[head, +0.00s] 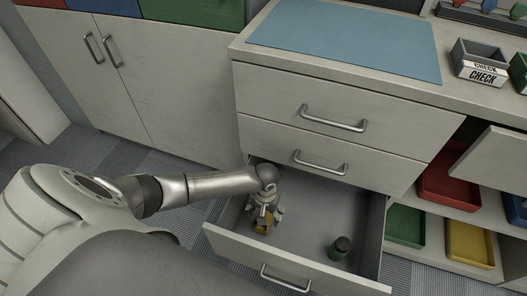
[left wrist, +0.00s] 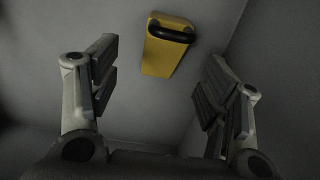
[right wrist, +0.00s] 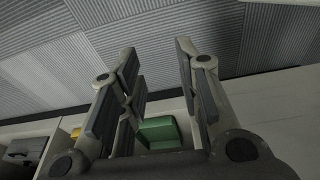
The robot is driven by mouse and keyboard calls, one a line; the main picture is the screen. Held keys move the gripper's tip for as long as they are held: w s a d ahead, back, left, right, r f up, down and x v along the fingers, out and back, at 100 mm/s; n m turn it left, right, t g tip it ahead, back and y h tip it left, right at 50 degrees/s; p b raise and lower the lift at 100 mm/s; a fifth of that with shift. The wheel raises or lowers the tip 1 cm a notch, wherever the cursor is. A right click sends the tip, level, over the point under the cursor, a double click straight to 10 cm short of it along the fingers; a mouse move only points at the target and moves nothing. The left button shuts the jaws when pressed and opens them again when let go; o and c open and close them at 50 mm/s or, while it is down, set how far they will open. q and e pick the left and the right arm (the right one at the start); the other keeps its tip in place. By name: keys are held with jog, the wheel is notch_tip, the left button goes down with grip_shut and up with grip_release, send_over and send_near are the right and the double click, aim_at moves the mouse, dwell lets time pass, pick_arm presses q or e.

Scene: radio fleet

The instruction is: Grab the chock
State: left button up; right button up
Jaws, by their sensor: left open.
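The chock, a yellow block with a black handle, lies on the floor of the open bottom drawer (head: 300,215). It shows in the head view (head: 262,226) and in the left wrist view (left wrist: 165,55). My left gripper (head: 266,211) reaches down into the drawer just above the chock. In the left wrist view its fingers (left wrist: 160,52) are spread wide, with the chock beyond and between them, not gripped. The gripper partly hides the chock in the head view. My right gripper (right wrist: 155,50) is open and empty, outside the head view.
The drawer's front panel (head: 285,268) and side walls bound the space. Shelves at right hold red (head: 447,187), green (head: 405,226) and yellow (head: 470,243) trays. A blue mat (head: 345,38) covers the counter.

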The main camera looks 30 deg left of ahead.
aim_at(264, 231)
pick_arm(q)
jog(key=shift+f+b, duration=0.4)
jog(key=shift+f, duration=0.95)
jog(key=f+b, duration=0.1)
jog(key=f, duration=0.3)
jog(key=shift+s+a+b, duration=0.2)
jog(key=shift+b, duration=0.2)
jog(key=shift+f, duration=0.2)
pick_arm(e)
notch_tip(264, 231, up, 10)
jog(key=w, duration=0.1)
jog(key=shift+w+r+t, duration=0.2)
jog(key=shift+w+t, duration=0.1)
jog(key=shift+w, duration=0.05)
pick_arm(q)
jog(key=c, duration=1.2)
jog(key=shift+c, duration=0.3)
jog(key=shift+r, duration=0.15)
pick_arm(e)
jog(key=shift+w, duration=0.1)
